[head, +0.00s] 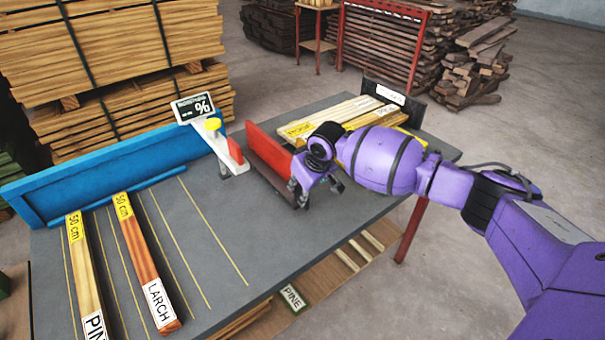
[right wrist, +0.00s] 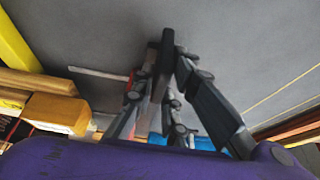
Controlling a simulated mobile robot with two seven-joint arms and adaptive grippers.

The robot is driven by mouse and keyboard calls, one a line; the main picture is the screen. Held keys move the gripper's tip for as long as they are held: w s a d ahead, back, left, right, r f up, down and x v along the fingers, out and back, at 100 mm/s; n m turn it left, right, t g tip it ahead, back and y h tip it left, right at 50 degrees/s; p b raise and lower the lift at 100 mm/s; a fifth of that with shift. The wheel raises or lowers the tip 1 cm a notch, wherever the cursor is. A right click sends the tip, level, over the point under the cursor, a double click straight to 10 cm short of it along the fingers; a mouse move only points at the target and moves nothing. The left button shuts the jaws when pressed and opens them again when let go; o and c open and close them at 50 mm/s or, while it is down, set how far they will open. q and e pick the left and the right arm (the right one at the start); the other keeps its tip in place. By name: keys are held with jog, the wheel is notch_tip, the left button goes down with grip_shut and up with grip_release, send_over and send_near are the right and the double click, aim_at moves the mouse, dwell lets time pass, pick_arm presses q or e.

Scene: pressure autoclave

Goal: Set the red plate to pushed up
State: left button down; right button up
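The red plate (head: 268,150) stands on edge on the grey table, with a dark strip along its lower edge. My right gripper (head: 316,192) is at the plate's near end, low over the tabletop, with its fingers spread. In the right wrist view, the gripper (right wrist: 163,75) has dark fingers on both sides of a thin dark and grey upright edge; a bit of red (right wrist: 131,79) shows behind the left finger. Whether the fingers touch the plate cannot be told. My left gripper is not in view.
A blue fence (head: 120,172) runs along the table's left side. A red and white block with a yellow knob (head: 213,124) and a percent display (head: 193,107) stand left of the plate. Labelled boards lie at front left (head: 140,250) and behind the plate (head: 335,115). The middle front is clear.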

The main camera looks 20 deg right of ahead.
grip_shut()
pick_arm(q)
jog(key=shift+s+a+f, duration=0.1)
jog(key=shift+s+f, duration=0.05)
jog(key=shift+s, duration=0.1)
pick_arm(e)
jog(key=shift+d, duration=0.1)
jog(key=w+d, duration=0.1)
jog(key=d, duration=0.2)
jog(key=w+d, duration=0.1)
jog(key=d, duration=0.2)
jog(key=w+d+b, duration=0.1)
jog(key=d, duration=0.2)
jog(key=shift+w+d+f, duration=0.1)
jog(key=shift+w, duration=0.1)
jog(key=shift+w+d, duration=0.1)
jog(key=shift+d, duration=0.1)
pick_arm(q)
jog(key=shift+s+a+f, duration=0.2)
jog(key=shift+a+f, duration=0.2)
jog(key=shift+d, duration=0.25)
pick_arm(e)
jog(key=o, duration=0.6)
grip_release()
